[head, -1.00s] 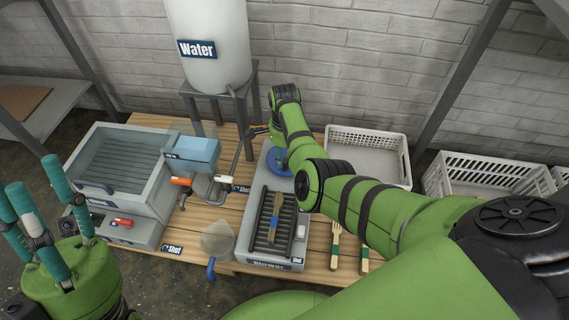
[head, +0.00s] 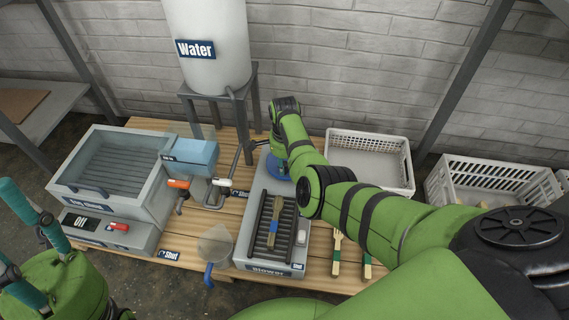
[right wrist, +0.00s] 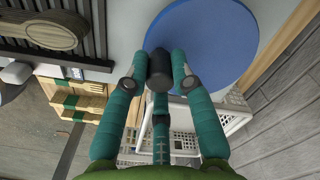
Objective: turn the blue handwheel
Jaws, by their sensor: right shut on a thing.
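The blue handwheel (head: 278,168) is a flat blue disc at the back of the grey blower unit, partly covered by my right arm in the head view. In the right wrist view the blue disc (right wrist: 212,38) fills the upper middle, with a dark knob (right wrist: 160,68) near its edge. My right gripper (right wrist: 160,75) is shut on this knob, its teal fingers on either side. In the head view its fingertips are hidden. My left gripper (head: 22,238) is at the lower left, away from the wheel, its fingers spread and partly cut off by the frame.
A wooden utensil (head: 274,222) lies on the blower's dark grille (head: 263,238). More utensils (head: 337,250) lie to its right. A grey machine (head: 110,190) stands left, and a white water tank (head: 208,45) behind. White baskets (head: 405,165) stand at the back right.

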